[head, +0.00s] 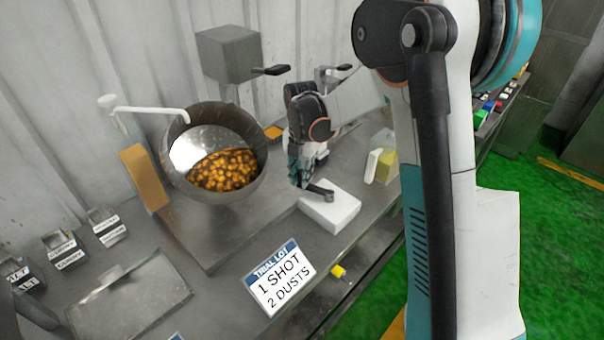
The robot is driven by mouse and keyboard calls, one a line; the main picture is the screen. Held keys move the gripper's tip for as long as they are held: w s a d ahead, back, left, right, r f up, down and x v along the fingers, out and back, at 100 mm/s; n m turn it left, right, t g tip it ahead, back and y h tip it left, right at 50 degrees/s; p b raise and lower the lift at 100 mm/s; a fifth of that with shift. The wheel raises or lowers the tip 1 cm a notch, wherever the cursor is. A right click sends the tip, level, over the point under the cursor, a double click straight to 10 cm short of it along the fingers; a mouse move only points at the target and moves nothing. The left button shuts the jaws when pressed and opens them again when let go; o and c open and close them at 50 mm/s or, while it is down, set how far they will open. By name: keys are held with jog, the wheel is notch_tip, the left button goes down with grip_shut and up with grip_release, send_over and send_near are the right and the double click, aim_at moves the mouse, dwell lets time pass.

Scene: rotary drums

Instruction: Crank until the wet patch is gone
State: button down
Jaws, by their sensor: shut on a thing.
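The metal drum (215,120) sits tilted at the left with its open mouth facing me. Brown and orange glossy pieces (222,170) lie in its lower part; I cannot make out a separate wet patch among them. The crank (320,191) is a dark arm on top of a white block (330,212), right of the drum. My gripper (300,178) is shut on the crank's handle end, which its fingers mostly hide.
A white spout (150,110) reaches over the drum's rim. A sign (281,278) reading "1 SHOT 2 DUSTS" stands at the bench front. Labelled bins (105,226) and a tray (130,292) are at left. A yellow item (384,166) is at right.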

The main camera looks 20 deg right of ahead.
jog(key=c, duration=1.4)
grip_release()
notch_tip(320, 180, up, 12)
